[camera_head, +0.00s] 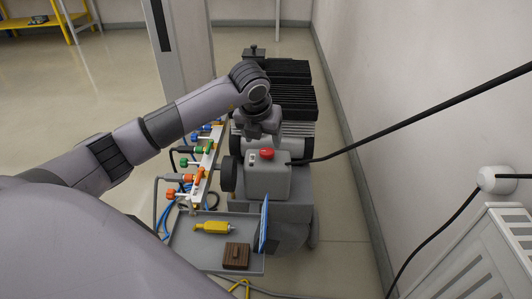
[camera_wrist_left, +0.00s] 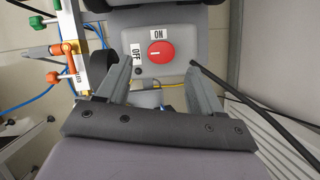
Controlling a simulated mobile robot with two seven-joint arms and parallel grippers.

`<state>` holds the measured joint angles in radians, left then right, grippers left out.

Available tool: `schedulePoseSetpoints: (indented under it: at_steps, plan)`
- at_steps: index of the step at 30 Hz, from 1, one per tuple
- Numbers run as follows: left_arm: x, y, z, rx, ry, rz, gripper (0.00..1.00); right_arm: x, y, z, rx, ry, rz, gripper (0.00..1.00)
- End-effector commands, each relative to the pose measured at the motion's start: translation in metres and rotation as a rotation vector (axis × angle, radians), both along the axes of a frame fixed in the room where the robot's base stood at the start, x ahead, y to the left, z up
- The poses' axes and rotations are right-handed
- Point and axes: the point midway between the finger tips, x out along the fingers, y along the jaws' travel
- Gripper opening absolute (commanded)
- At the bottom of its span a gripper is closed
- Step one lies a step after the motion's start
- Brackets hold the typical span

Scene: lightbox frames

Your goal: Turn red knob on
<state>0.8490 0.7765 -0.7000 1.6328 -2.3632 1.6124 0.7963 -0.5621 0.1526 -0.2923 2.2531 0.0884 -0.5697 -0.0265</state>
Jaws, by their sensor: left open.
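The red knob (camera_head: 267,153) sits on top of a grey box (camera_head: 268,180). In the left wrist view the round red knob (camera_wrist_left: 161,54) has a short white mark on its left side, toward the OFF label (camera_wrist_left: 137,49). The ON label (camera_wrist_left: 159,36) is at its top. My left gripper (camera_head: 262,135) is over the box, just behind the knob in the head view. In the left wrist view its two fingers (camera_wrist_left: 160,72) are spread and empty, with the knob beyond their tips. My right gripper is in neither view.
A rail with green and orange valve handles (camera_head: 200,175) stands left of the box. A grey tray (camera_head: 190,250) in front holds a yellow tool (camera_head: 212,227) and a brown wooden block (camera_head: 236,255). A black cable (camera_head: 420,115) runs from the box toward the right wall.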

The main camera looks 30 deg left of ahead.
Motion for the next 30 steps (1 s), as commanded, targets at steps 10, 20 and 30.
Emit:
schedulePoseSetpoints:
  at_steps: [10,20,30]
  plan:
    - [0.018,0.004,-0.049,-0.004,0.002,-0.003,0.66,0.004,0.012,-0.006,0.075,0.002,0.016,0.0]
    - [0.021,0.004,-0.055,-0.004,0.001,-0.006,0.66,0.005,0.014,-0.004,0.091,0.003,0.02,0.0]
    - [0.021,0.004,-0.055,-0.004,0.001,-0.006,0.1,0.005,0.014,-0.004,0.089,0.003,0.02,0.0]
